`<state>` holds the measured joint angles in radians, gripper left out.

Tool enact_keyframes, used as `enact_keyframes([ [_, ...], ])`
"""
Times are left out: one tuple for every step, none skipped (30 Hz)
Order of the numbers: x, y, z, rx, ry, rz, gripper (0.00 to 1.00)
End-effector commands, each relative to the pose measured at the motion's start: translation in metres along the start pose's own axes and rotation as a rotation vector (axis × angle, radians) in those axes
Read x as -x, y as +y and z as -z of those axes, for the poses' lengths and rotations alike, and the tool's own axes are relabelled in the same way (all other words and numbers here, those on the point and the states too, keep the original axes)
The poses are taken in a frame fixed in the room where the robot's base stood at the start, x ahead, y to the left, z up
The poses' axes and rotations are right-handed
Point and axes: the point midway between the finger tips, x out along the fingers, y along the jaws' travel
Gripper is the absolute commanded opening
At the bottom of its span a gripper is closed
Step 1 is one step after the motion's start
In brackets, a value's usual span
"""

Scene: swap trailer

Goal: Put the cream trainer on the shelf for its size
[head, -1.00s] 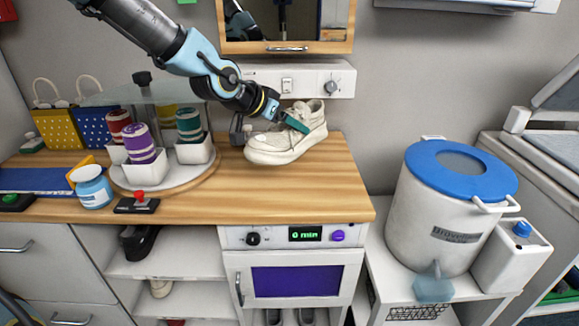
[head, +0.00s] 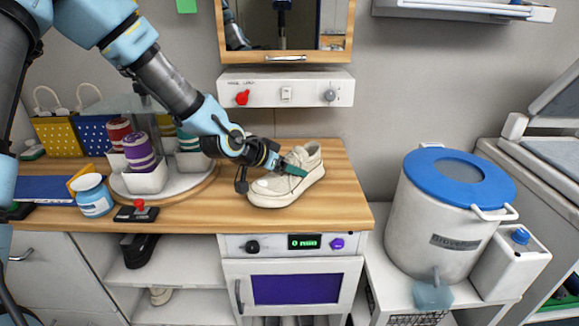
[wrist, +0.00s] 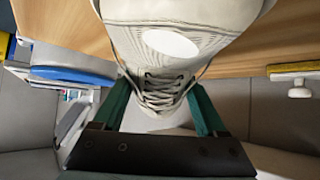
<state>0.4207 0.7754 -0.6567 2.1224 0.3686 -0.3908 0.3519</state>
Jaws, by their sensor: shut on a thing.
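The cream trainer (head: 318,176) is over the wooden counter above the oven, toe to the lower left; I cannot tell whether its sole touches the counter. My gripper (head: 292,169) is shut on it with teal fingers around the laced upper. In the wrist view the trainer (wrist: 190,20) fills the top, laces between the fingers of the gripper (wrist: 165,108). A blank-looking white oval shows on its toe. Open shelves (head: 180,305) stand under the counter, left of the oven. A black shoe (head: 139,250) is on the upper one, a pale shoe (head: 160,295) below. No size marks are readable.
A round tray (head: 205,185) with yarn-like rolls in white cups, a blue-labelled jar (head: 93,195) and a red-knobbed switch (head: 138,211) stand left on the counter. The oven (head: 292,283) is below. A blue-lidded bin (head: 440,225) stands right. The counter's right end is clear.

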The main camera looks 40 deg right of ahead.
Motion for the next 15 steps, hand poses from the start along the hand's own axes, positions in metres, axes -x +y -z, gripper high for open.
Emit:
enact_keyframes([
  [-0.0010, -0.0001, -0.0008, 0.000, 0.001, 0.000, 0.02],
  [-0.0018, -0.0001, -0.0018, 0.000, 0.001, 0.000, 0.02],
  [-0.0020, -0.0001, -0.0026, 0.000, 0.000, 0.000, 0.76],
  [-0.0015, -0.0001, -0.0019, 0.000, 0.000, 0.000, 0.79],
  [-0.0014, -0.0001, -0.0018, 0.000, 0.000, 0.000, 0.82],
  [-0.0013, -0.0001, -0.0018, 0.000, 0.000, 0.000, 0.87],
  [-0.0013, -0.0001, -0.0018, 0.000, 0.000, 0.000, 0.90],
  [-0.0013, -0.0001, -0.0018, 0.000, 0.000, 0.000, 0.94],
  [-0.0013, -0.0001, -0.0017, 0.001, 0.000, 0.000, 0.98],
  [-0.0013, -0.0001, -0.0017, 0.000, 0.000, 0.000, 1.00],
  [-0.0013, 0.0000, -0.0017, 0.000, 0.000, 0.000, 1.00],
  [-0.0013, -0.0001, -0.0017, 0.001, 0.000, 0.000, 1.00],
  [-0.0013, -0.0001, -0.0017, 0.001, 0.000, 0.000, 1.00],
  [-0.0013, -0.0001, -0.0017, 0.001, 0.000, 0.000, 1.00],
  [-0.0012, -0.0001, -0.0017, 0.001, 0.000, 0.000, 1.00],
])
